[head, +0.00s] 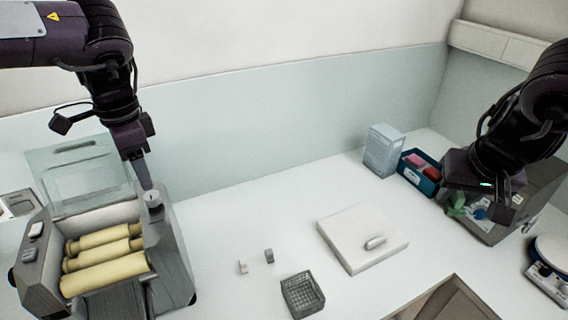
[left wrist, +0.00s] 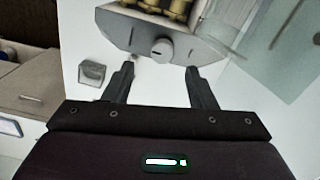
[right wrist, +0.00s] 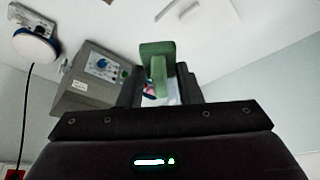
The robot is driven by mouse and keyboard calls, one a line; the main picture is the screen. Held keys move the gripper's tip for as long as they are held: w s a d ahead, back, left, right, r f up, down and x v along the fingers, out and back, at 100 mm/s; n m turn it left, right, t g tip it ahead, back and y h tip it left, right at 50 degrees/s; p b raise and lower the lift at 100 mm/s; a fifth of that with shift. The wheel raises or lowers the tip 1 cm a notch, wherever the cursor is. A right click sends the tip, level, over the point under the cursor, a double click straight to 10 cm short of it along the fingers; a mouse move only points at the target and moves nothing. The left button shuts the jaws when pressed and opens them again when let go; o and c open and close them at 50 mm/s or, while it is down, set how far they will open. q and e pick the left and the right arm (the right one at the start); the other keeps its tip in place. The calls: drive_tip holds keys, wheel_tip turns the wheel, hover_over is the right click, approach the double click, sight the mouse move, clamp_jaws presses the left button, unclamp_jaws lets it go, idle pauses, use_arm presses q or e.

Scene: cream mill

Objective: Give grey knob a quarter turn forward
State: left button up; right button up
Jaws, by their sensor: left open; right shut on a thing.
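The grey knob (head: 153,200) stands on top of the right end housing of the mill (head: 176,250), beside its cream rollers. In the left wrist view the knob (left wrist: 162,50) is a round cap just beyond and between the fingertips. My left gripper (head: 146,176) is open above the knob, pointing down; its fingers (left wrist: 160,72) appear apart from it. My right gripper (head: 474,200) is at the far right, shut on a green thing (right wrist: 157,62), which is partly hidden by the fingers.
A clear guard panel (head: 75,175) stands up behind the rollers. A wire basket (head: 302,295), two small blocks (head: 269,256) and a white board (head: 350,240) lie to the right. A grey device (right wrist: 88,82) stands near my right gripper. The counter's middle is mostly clear.

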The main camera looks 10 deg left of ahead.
sight(150, 194)
use_arm(q)
drive_tip(key=f, duration=0.3)
drive_tip(key=f+p, duration=0.1)
drive_tip(key=f, duration=0.1)
drive_tip(key=shift+w+a+f, duration=0.15)
drive_tip(key=shift+a+f, duration=0.1)
use_arm(e)
drive_tip(key=shift+w+a+r, duration=0.2)
drive_tip(key=shift+w+r, duration=0.05)
drive_tip(key=shift+r, duration=0.45)
use_arm(q)
drive_tip(key=shift+d+f, duration=0.1)
drive_tip(key=shift+f, duration=0.2)
use_arm(e)
drive_tip(key=shift+s+d, duration=0.1)
use_arm(q)
drive_tip(key=shift+c, duration=0.4)
drive_tip(key=c, duration=0.9)
